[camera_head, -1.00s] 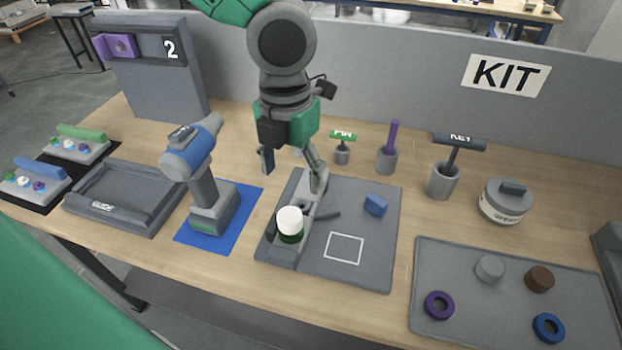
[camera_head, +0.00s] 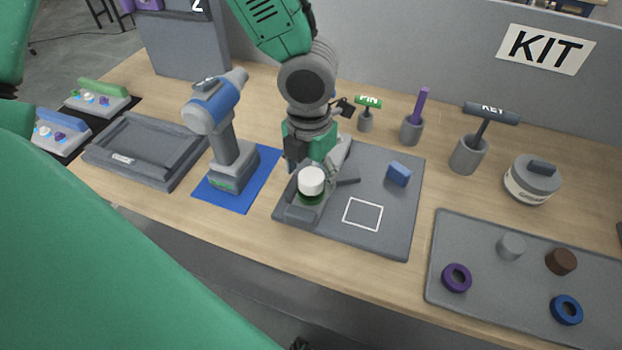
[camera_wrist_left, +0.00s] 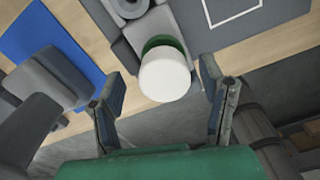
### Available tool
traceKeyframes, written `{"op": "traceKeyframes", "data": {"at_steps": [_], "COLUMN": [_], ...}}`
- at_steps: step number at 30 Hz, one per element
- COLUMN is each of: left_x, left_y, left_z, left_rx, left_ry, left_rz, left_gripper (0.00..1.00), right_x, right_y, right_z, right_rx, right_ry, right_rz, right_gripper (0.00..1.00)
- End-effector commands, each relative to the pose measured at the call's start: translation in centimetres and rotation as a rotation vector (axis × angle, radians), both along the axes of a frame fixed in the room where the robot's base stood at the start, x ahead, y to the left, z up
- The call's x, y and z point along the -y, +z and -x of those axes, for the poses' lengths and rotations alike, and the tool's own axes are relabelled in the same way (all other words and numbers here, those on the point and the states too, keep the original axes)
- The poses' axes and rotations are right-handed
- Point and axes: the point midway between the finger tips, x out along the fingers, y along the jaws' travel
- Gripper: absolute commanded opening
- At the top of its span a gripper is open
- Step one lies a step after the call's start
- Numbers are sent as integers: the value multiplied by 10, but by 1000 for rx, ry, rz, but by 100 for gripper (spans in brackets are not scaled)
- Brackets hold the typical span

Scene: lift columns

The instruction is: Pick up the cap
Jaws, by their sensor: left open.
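The white cap (camera_head: 311,178) sits upright on a dark green body in a grey fixture (camera_head: 301,214) on the grey board. In the left wrist view the cap (camera_wrist_left: 165,76) appears between the fingertips, with a green band behind it. My left gripper (camera_head: 317,163) is open right at the cap, partly behind it in the head view. In the wrist view its two fingers (camera_wrist_left: 161,83) are spread to either side of the cap, with gaps showing. Whether a finger touches it, I cannot tell. My right gripper is not in view.
A blue and grey drill (camera_head: 222,130) stands on a blue mat (camera_head: 212,199) left of the board. A blue block (camera_head: 398,174) lies on the board beside a white square outline (camera_head: 363,214). A grey tray (camera_head: 485,285) with rings and pucks is at right.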

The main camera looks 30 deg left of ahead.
Motion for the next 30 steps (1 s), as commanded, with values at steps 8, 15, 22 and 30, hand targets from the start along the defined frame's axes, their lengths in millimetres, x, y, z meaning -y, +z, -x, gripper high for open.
{"op": "traceKeyframes", "data": {"at_steps": [8,15,22,30], "left_x": [3,3,3,2], "left_y": [-5,-6,-5,32], "left_z": [1,0,0,-1], "left_rx": [3,2,3,7], "left_ry": [-2,-2,-1,1], "left_rz": [-3,0,2,4], "left_gripper": [64,13,13,13], "right_x": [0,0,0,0], "right_y": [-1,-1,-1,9], "right_z": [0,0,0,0], "right_rx": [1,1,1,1], "right_ry": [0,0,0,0], "right_rz": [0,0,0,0], "right_gripper": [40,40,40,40]}}
